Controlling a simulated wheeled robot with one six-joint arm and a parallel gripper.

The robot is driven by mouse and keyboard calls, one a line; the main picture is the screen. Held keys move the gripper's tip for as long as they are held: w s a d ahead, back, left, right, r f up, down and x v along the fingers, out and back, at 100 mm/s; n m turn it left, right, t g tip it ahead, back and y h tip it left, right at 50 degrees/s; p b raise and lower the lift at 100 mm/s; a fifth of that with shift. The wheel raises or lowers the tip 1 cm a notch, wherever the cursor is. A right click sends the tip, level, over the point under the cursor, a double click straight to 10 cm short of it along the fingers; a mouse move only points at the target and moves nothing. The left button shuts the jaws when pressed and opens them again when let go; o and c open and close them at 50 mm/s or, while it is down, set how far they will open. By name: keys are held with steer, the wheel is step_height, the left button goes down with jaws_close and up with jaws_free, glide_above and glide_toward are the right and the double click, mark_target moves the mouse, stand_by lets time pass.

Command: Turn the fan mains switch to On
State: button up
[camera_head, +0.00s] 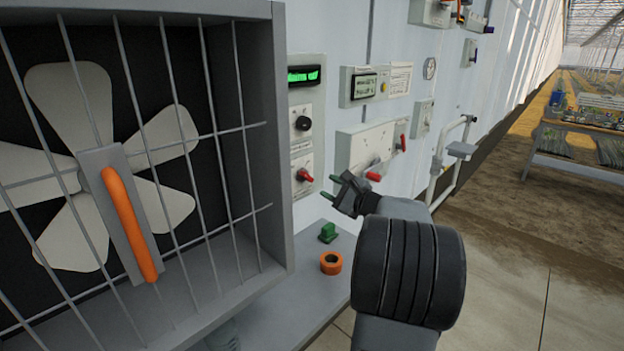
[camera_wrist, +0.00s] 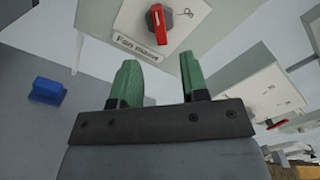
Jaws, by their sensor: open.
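The fan mains switch is a red rotary handle on a pale plate, seen in the head view (camera_head: 304,175) below a black knob. In the wrist view the red handle (camera_wrist: 158,20) shows at the top, close to the label "Fan mains" (camera_wrist: 138,48). A small mark beside the handle is hard to read, so I cannot tell its setting. My gripper (camera_head: 332,187) has green fingertips and is just right of the switch in the head view. In the wrist view my gripper (camera_wrist: 160,78) is open and empty, its fingers apart and not touching the switch.
The caged fan (camera_head: 95,165) with an orange handle (camera_head: 130,225) fills the left. A grey shelf below holds a green block (camera_head: 328,232) and an orange ring (camera_head: 331,263). Another box (camera_head: 365,145) with red handles is close right of the switch. Open floor lies to the right.

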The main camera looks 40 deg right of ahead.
mark_target(309, 178)
steer(key=w, duration=0.2)
steer(key=w+a, duration=0.1)
steer(key=w, duration=0.4)
steer(key=shift+w+a+p, duration=0.15)
steer(key=shift+w+p, duration=0.15)
steer(key=shift+p, duration=0.05)
jaws_close()
